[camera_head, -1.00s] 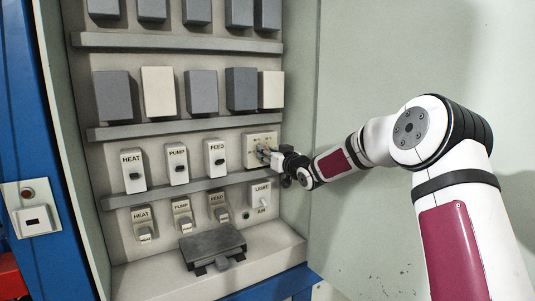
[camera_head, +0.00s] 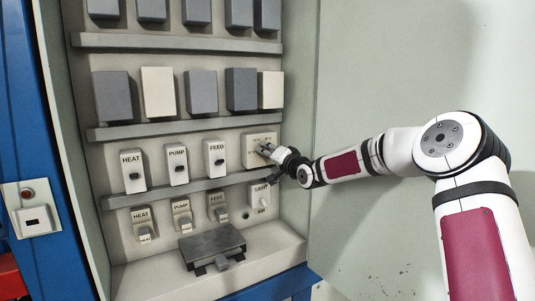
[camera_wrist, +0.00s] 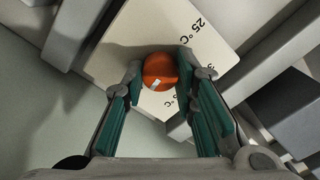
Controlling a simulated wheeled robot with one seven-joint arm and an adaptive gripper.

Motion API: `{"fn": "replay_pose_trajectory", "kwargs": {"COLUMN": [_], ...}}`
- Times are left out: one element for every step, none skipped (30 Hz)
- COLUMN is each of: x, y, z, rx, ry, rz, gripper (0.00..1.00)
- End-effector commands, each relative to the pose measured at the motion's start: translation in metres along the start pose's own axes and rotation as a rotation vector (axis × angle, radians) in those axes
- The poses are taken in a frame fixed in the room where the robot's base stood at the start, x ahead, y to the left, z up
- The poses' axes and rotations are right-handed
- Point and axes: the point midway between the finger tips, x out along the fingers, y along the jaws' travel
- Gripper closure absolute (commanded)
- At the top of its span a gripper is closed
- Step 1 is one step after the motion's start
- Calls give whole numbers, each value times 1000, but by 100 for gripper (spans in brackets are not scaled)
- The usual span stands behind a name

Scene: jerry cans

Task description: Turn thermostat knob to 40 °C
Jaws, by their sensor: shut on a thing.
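The thermostat is a pale plate (camera_head: 261,138) at the right end of the switch row, and it fills the top of the wrist view (camera_wrist: 130,38). Its orange round knob (camera_wrist: 160,66) carries a small white mark on its lower edge in the wrist view. "25 °C" is readable to the upper right of the knob. Other "°C" markings beside and below it are partly hidden by a finger. My gripper (camera_wrist: 160,72) is shut on the knob, one green-padded finger on each side. In the head view my gripper (camera_head: 266,151) reaches the plate from the right and hides the knob.
FEED (camera_head: 215,159), PUMP (camera_head: 176,165) and HEAT (camera_head: 132,171) switches stand left of the thermostat. A grey ledge (camera_head: 170,193) runs below, with the LIGHT/AIR switch (camera_head: 260,197) under my wrist. The open cabinet door (camera_head: 400,90) is at the right.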

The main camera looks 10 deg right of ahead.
Motion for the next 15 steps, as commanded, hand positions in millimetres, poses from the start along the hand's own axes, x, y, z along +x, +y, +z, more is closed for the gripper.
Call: {"fn": "replay_pose_trajectory", "kwargs": {"x": [0,0,0,0,0,0,0,0,0,0,0,0,0,0,0], "y": [1,1,1,1,1,1,1,1,1,1,1,1,1,1,1], "z": [0,0,0,0,0,0,0,0,0,0,0,0,0,0,0], "rx": [26,41,58,70,82,95,103,110,118,123,128,132,135,137,139], "ry": [0,0,0,0,0,0,0,0,0,0,0,0,0,0,0], "rz": [1,2,1,1,1,1,1,1,1,1,1,1,1,1,1], "gripper": [100,100,100,100,100,100,100,100,100,100,100,100,100,100,100]}}
